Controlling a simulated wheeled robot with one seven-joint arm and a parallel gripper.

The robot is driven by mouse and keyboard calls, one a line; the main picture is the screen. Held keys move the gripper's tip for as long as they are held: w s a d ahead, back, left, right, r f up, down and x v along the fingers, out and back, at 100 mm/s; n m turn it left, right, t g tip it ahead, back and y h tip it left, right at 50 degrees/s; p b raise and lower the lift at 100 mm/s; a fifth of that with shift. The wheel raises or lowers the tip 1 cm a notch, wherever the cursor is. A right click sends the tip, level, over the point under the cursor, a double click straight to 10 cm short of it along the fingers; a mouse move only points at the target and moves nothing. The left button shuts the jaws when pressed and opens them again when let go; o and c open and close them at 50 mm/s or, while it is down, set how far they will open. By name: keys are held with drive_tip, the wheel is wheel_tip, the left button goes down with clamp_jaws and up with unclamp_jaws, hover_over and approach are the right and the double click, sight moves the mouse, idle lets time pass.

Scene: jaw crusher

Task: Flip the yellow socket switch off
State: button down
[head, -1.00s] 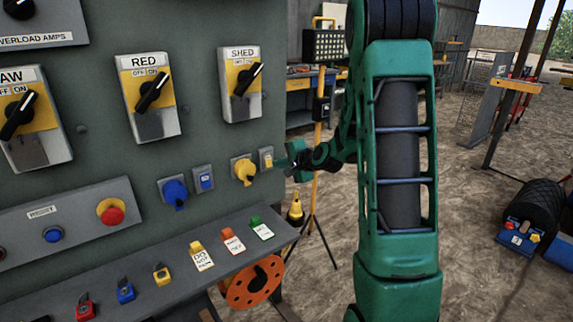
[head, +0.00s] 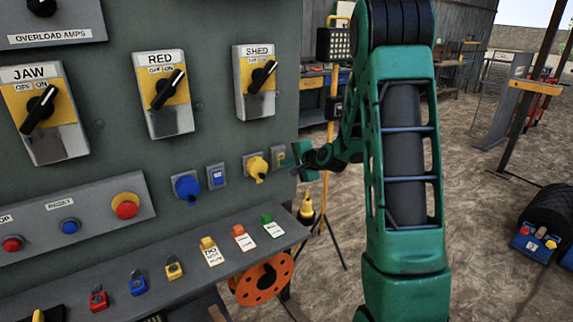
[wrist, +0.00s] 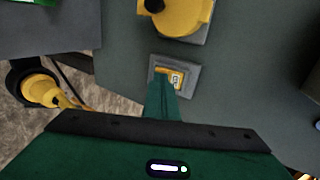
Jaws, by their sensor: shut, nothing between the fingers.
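The yellow socket switch (wrist: 172,77) is a small yellow rocker in a grey square plate, seen in the wrist view just beyond my fingertips. It also shows in the head view (head: 279,156), partly hidden by my gripper. The yellow socket (head: 257,168) is beside it on the left, and shows at the top of the wrist view (wrist: 180,14). My gripper (wrist: 162,92) is shut and empty, with its green fingertips at the near edge of the switch plate. I cannot tell whether they touch the rocker. In the head view my gripper (head: 296,157) is at the panel's right edge.
A blue socket (head: 187,187) and blue switch (head: 217,176) sit left of the yellow pair. Below them a sloped shelf (head: 190,298) carries coloured padlocks and tags. A yellow lamp-like object (head: 306,206) stands right of the panel.

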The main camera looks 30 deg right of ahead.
drive_tip(key=shift+w+r, duration=0.1)
drive_tip(key=shift+r, duration=0.05)
drive_tip(key=shift+r, duration=0.6)
drive_tip(key=v, duration=1.4)
drive_tip(key=shift+f, duration=0.1)
